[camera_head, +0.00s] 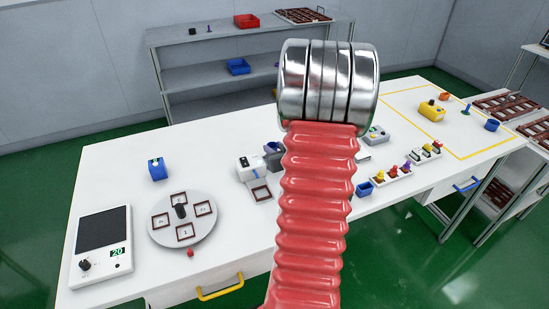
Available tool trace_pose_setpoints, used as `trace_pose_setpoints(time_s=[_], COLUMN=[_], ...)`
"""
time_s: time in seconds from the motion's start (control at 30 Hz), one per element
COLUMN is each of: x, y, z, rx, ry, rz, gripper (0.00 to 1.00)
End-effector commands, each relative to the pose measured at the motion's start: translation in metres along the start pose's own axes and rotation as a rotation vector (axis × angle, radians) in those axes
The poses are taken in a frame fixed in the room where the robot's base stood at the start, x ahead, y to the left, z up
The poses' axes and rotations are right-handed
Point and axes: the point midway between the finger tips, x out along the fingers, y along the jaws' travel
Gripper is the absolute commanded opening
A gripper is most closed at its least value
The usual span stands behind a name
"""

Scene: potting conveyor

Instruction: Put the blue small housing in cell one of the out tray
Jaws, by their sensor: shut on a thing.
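My arm's red ribbed sleeve and metal joint fill the middle of the view. My gripper is not seen; whatever it holds is hidden too. A blue box-like piece (157,169) with a dark mark on top stands at the back left of the white table; I cannot tell if it is the small housing. Another blue piece (273,147) shows partly beside my arm, near a grey block. Brown trays with cells (505,105) lie on a rack at the right; I cannot tell which is the out tray.
A round turntable (182,219) with framed plates and a scale (102,246) reading 20 stand at the left. A white device (248,168) is left of my arm. A yellow housing (431,111) sits inside a yellow outline at the right.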

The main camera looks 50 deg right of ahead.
Motion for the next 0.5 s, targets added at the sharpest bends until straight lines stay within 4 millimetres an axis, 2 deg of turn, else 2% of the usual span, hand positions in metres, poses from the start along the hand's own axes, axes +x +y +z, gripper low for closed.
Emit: trace_pose_setpoints(time_s=[0.27, 0.5], x=[0.000, 0.008], y=[0.000, -0.001], z=[0.000, 0.019], rx=[0.000, 0.002], ry=[0.001, -0.002], rz=[-0.001, -0.001], gripper=[0.05, 0.05])
